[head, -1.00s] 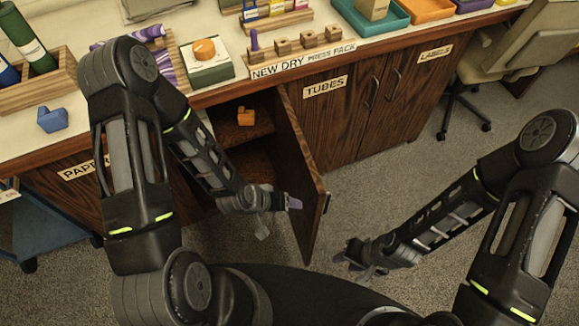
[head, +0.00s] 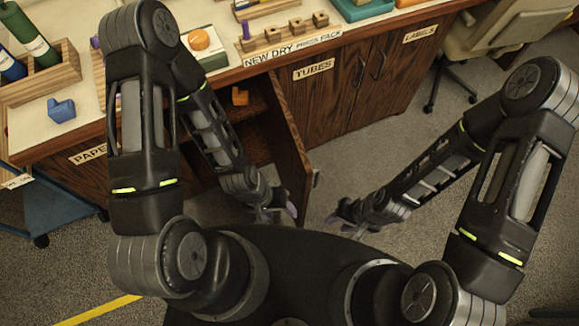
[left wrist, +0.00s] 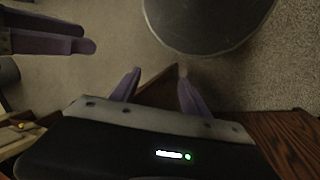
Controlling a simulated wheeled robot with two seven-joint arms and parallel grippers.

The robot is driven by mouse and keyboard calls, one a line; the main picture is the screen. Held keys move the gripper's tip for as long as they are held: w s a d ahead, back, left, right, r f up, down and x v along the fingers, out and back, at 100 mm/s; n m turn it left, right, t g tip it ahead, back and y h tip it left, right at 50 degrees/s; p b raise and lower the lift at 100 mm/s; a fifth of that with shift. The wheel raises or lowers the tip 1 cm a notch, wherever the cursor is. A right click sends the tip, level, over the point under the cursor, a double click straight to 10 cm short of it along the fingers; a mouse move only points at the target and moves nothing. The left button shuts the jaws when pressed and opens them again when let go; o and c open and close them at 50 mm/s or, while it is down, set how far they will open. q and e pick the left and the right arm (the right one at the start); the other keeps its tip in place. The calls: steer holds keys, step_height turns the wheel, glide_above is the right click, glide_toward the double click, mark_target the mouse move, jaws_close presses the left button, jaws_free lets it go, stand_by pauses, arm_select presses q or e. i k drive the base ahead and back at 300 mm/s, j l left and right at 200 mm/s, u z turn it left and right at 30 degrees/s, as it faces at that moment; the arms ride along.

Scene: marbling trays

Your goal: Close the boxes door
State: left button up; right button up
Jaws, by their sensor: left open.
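The box cabinet's dark wooden door (head: 287,135) stands open, swung out towards me, with a small handle (head: 316,178) near its free edge. The open compartment (head: 258,125) behind it holds an orange object (head: 239,97). My left gripper (head: 278,212) is open and empty, low on the left, inner side of the door near its free end; I cannot tell whether it touches. In the left wrist view its purple fingers (left wrist: 157,88) are spread, with a brown wooden piece between or beyond them. My right gripper (head: 335,218) is low, right of the door; its opening is unclear.
The closed TUBES and LABELS doors (head: 350,95) stand right of the opening. The worktop above carries an orange-knobbed box (head: 203,45), wooden racks and trays. An office chair (head: 480,50) is at the far right. Grey carpet (head: 365,160) is clear right of the door.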

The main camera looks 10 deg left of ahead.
mark_target(296, 172)
steer(key=i+l+u, duration=0.1)
steer(key=l+u, duration=0.75)
steer(key=k+l+u, duration=0.1)
steer(key=l+u, duration=0.3)
steer(key=l, duration=0.2)
steer(key=k+l+u, duration=0.15)
steer(key=l+u, duration=0.25)
steer(key=l, duration=0.1)
